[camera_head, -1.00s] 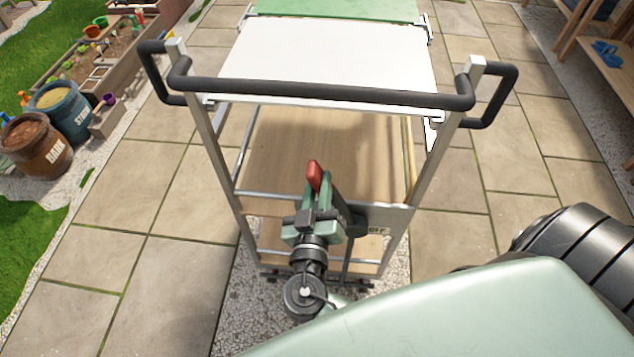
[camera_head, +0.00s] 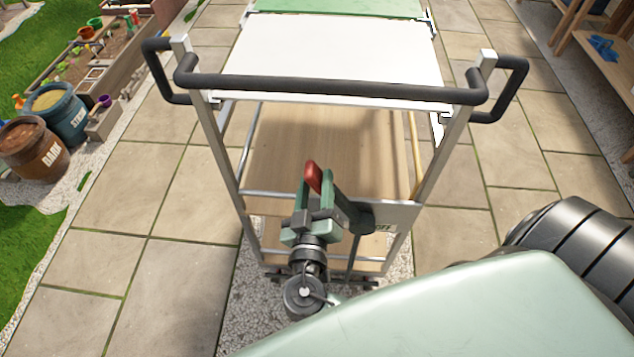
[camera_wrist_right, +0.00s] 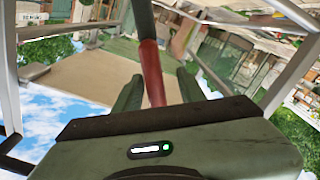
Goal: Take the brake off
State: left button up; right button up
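The brake lever, a dark arm with a red grip (camera_head: 313,177), is mounted on a grey plate (camera_head: 395,216) at the near end of the trolley. It leans up and left from its pivot. Part of the word OFF shows on the plate, right of the pivot. My right gripper (camera_head: 318,199) is at the red grip, with a finger on either side. In the right wrist view the red grip (camera_wrist_right: 152,72) lies between the green fingers (camera_wrist_right: 158,92), with a visible gap on the right side, so they look open around it. My left gripper is out of view.
The trolley's black push bar (camera_head: 330,91) spans above my right gripper, and its white top (camera_head: 325,60) lies beyond. Barrels (camera_head: 35,148) and a planter stand at the left. A wooden shelf (camera_head: 607,62) stands at the right. The paving on both sides is clear.

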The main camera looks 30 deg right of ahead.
notch_tip(320, 180, up, 20)
jog(key=p, duration=0.2)
dwell(0.4)
dwell(0.4)
